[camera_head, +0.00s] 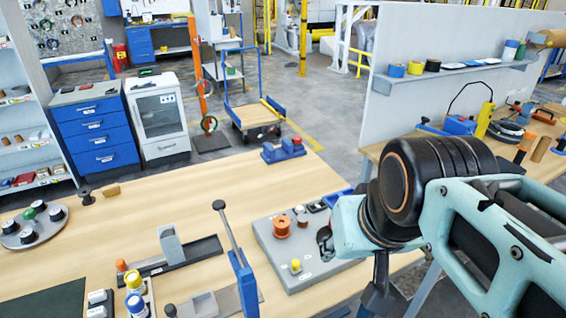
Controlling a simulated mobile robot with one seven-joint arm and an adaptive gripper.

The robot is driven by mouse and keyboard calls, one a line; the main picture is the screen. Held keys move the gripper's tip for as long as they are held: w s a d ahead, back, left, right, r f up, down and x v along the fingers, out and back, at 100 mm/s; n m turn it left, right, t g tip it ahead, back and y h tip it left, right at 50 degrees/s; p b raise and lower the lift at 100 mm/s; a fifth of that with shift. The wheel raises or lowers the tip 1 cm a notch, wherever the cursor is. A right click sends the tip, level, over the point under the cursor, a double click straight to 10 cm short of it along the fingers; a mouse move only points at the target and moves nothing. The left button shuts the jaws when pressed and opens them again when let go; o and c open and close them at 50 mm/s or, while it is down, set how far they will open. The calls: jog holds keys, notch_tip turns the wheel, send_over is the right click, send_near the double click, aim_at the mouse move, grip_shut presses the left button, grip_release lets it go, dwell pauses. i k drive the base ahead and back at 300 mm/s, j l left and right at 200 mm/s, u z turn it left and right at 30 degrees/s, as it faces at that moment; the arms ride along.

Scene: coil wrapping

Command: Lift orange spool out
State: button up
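The orange spool (282,227) stands upright on a grey fixture plate (276,247) on the wooden bench, near the middle of the view. My arm comes in from the right, with its wrist to the right of the spool and apart from it. Nothing touches the spool from above.
The plate also carries a yellow-topped peg (295,266) and small dark parts near the wrist. A blue lever tool (243,280) stands left of it. A round tray (34,225) with several spools sits at far left. A blue vise (284,150) stands at the back edge.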

aim_at(281, 231)
jog(key=k+u, duration=0.2)
jog(key=i, duration=0.2)
jog(key=i+l+u, duration=0.2)
jog(key=u, duration=0.3)
jog(key=i+l+u, duration=0.45)
jog(key=j+z, duration=0.1)
jog(key=j, duration=0.15)
jog(key=k+j+z, duration=0.15)
jog(key=i+l+u, duration=0.1)
jog(key=l+u, duration=0.25)
jog(key=l, duration=0.1)
